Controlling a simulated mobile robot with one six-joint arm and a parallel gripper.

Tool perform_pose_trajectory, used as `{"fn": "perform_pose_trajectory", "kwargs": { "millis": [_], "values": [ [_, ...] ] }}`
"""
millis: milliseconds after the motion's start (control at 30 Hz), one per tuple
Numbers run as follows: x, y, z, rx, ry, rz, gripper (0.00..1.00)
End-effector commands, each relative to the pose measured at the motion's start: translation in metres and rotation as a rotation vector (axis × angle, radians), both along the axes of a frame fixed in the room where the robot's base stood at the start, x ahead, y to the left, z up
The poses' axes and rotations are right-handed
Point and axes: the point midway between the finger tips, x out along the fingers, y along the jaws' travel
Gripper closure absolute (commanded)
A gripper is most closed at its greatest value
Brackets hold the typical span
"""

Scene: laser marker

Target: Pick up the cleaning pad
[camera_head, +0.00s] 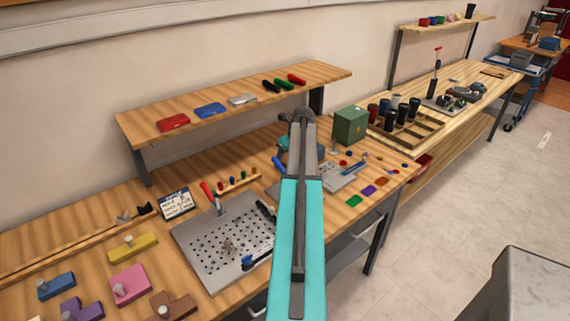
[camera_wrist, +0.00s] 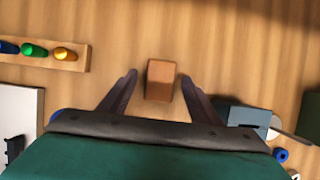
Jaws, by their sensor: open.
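A small brown block (camera_wrist: 161,80), which I take to be the cleaning pad, lies on the wooden bench (camera_wrist: 215,50) in the wrist view. My gripper (camera_wrist: 159,76) is open, with one finger on each side of the block. Gaps show between the block and both fingers, and I cannot tell how far above the bench the fingers are. In the head view my arm reaches over the bench below the raised shelf (camera_head: 215,122). It hides the block there, and the fingers cannot be made out.
A wooden rack of coloured pegs (camera_wrist: 40,53) lies left of the gripper. A perforated metal plate (camera_head: 225,245) is nearer. A blue-grey device (camera_wrist: 247,118) sits close to the right finger. A green box (camera_head: 350,126) stands at the right. Bare bench lies beyond the block.

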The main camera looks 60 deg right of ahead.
Motion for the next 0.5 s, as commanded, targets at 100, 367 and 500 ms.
{"fn": "perform_pose_trajectory", "kwargs": {
  "millis": [100,367,500],
  "values": [
    [-0.0002,-0.0001,0.0001,0.000,0.000,0.000,0.45],
    [-0.0005,-0.0003,0.0002,0.000,0.000,-0.001,0.87],
    [-0.0006,-0.0003,0.0003,0.000,0.000,-0.001,0.88]
  ]
}}
